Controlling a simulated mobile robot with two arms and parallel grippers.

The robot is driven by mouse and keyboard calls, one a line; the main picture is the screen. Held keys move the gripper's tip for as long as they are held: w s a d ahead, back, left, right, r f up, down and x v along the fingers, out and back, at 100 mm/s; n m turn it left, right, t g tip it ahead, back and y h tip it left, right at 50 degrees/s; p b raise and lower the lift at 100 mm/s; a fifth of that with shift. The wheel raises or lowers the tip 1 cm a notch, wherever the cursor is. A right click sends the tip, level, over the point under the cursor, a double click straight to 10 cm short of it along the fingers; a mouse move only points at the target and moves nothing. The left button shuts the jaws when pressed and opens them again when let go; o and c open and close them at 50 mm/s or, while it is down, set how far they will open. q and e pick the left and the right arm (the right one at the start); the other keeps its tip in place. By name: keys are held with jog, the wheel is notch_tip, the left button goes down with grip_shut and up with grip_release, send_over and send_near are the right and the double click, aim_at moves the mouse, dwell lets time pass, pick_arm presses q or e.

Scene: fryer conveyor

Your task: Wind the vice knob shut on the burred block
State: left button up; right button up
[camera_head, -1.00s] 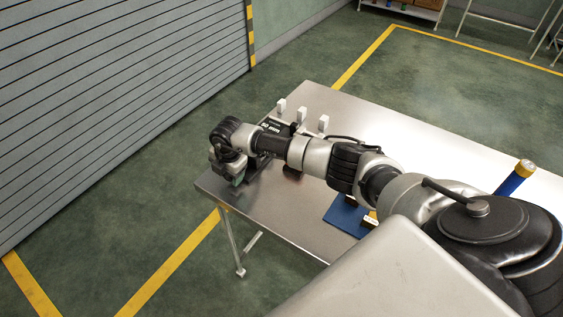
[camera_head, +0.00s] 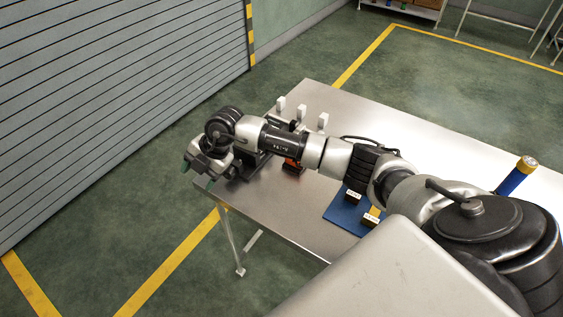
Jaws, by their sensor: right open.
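My right arm reaches across the metal table (camera_head: 405,140) to its left end. My right gripper (camera_head: 196,175) is open, its green-tipped fingers pointing down and left just off the table's left corner. A dark fixture (camera_head: 250,166), perhaps the vice, is partly visible beside the wrist and under the forearm. Its knob and any block in its jaws cannot be made out. A small orange-and-black item (camera_head: 292,167) shows just below the forearm. My left gripper is not in view.
Several white upright pieces (camera_head: 322,122) stand behind my forearm. A blue cylinder with a yellow top (camera_head: 515,177) stands at the right. The table's far right part is clear.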

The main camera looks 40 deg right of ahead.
jog(key=s+a+r+m+t+y, duration=0.1)
jog(key=s+a+r+t+y, duration=0.15)
jog(key=a+y, duration=0.3)
jog(key=s+a+r+t+y, duration=0.2)
jog(key=a+r+t+y, duration=0.15)
jog(key=a, duration=0.25)
jog(key=s+d+f+m+t+h, duration=0.35)
jog(key=d+m+h, duration=0.35)
jog(key=m, duration=0.3)
jog(key=s+d+f+m+t+h, duration=0.2)
jog(key=d+f+m+t+h, duration=0.15)
jog(key=d+m+h, duration=0.55)
jog(key=s+d+f+m+g, duration=0.2)
jog(key=s+f+g, duration=0.8)
jog(key=s, duration=0.4)
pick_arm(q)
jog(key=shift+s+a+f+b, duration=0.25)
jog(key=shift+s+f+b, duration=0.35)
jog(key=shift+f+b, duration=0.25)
pick_arm(e)
notch_tip(320, 180, down, 10)
jog(key=s, duration=0.1)
jog(key=shift+s+a+r+y, duration=0.25)
jog(key=shift+s+a+y, duration=0.05)
jog(key=shift+a+y, duration=0.1)
